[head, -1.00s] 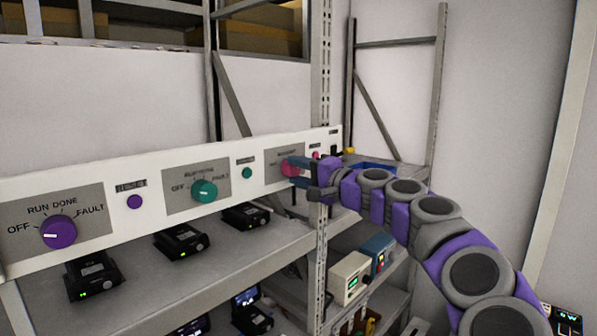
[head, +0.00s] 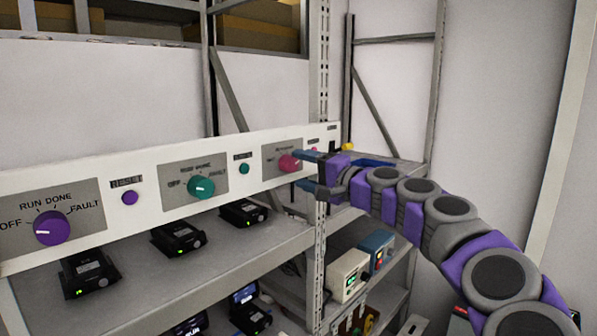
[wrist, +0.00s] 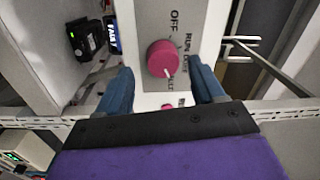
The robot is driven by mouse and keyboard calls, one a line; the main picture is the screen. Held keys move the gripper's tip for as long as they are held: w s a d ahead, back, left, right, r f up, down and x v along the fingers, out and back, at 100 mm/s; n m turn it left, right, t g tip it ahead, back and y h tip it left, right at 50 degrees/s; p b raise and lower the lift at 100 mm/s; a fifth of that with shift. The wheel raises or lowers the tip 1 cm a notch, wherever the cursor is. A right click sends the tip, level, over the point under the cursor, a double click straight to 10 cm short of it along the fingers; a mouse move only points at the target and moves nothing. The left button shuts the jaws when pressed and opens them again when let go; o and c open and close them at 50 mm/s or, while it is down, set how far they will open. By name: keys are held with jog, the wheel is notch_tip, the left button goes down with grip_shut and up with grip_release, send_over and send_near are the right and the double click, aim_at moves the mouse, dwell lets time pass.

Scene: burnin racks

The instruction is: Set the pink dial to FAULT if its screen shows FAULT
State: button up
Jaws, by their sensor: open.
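The pink dial (head: 289,163) is at the right end of the white control strip in the head view. A small blue screen (wrist: 113,31) on a black device at upper left reads what looks like FAULT. My gripper (head: 302,171) is open and empty, its blue fingers apart from the dial; the wrist view shows my gripper (wrist: 163,88) with fingers either side.
A purple dial (head: 51,228) and a teal dial (head: 201,187) sit farther left on the strip. A small pink button (wrist: 167,106) is close to the pink dial. Black devices (head: 178,238) stand on the shelf below. A rack upright (head: 322,225) runs beside my gripper.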

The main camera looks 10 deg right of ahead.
jog(key=b+v, duration=0.2)
jog(key=v, duration=1.3)
jog(key=shift+d+b, duration=0.2)
jog(key=shift+b, duration=0.2)
jog(key=shift+s, duration=0.1)
